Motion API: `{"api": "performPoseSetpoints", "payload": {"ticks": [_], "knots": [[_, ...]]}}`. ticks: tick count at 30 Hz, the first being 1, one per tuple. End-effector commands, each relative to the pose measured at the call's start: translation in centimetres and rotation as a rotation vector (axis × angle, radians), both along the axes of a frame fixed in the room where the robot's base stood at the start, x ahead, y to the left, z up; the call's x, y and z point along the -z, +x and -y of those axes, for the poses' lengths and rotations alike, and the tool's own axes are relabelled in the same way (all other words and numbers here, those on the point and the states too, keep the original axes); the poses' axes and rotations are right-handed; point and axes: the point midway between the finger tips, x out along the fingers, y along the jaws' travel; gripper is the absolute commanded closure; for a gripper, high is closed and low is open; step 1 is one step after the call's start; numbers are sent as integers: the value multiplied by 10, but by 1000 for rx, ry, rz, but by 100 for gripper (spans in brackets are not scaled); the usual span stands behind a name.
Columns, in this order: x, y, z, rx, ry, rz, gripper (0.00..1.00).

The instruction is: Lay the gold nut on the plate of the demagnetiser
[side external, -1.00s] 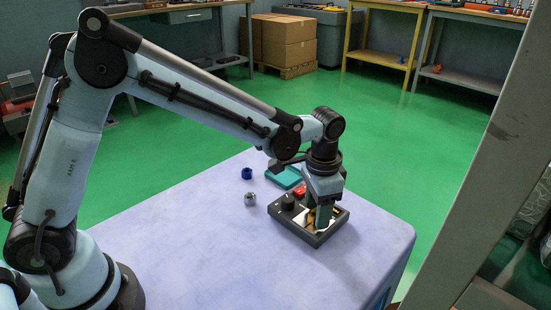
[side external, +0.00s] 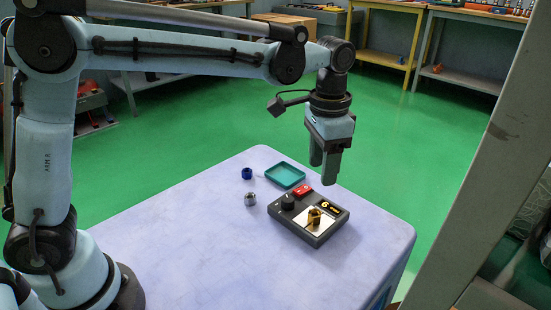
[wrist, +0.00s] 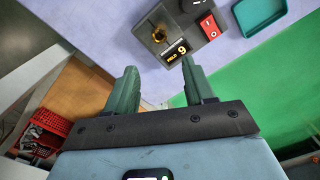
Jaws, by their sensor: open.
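The gold nut (side external: 314,214) rests on the bright plate (side external: 303,224) of the demagnetiser, a dark box (side external: 318,236) with a black knob, a red switch and a small yellow-lit display. The wrist view also shows the gold nut (wrist: 158,34) on the plate, at the top. My gripper (side external: 325,168) is open and empty, pointing down, raised well above and behind the demagnetiser. Its two green-grey fingers (wrist: 160,92) stand apart in the wrist view with nothing between them.
A teal tray (side external: 285,175) lies behind the demagnetiser. A blue nut (side external: 247,173) and a silver nut (side external: 250,199) stand left of it on the pale cart top (side external: 190,235). The front and left of the top are clear. A grey post (side external: 465,160) stands at right.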

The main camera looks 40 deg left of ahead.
Motion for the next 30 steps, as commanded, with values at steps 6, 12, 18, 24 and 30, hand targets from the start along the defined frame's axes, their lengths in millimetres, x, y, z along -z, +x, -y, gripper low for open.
{"api": "performPoseSetpoints", "payload": {"ticks": [6, 12, 18, 24, 30], "knots": [[-12, -5, -8, -21, -6, 21, 47], [-24, -29, -42, -125, -41, 138, 47], [-24, -64, -79, -255, -84, 289, 47], [-11, -101, -110, -380, -122, 440, 47], [8, -126, -129, -472, -151, 557, 47]]}}
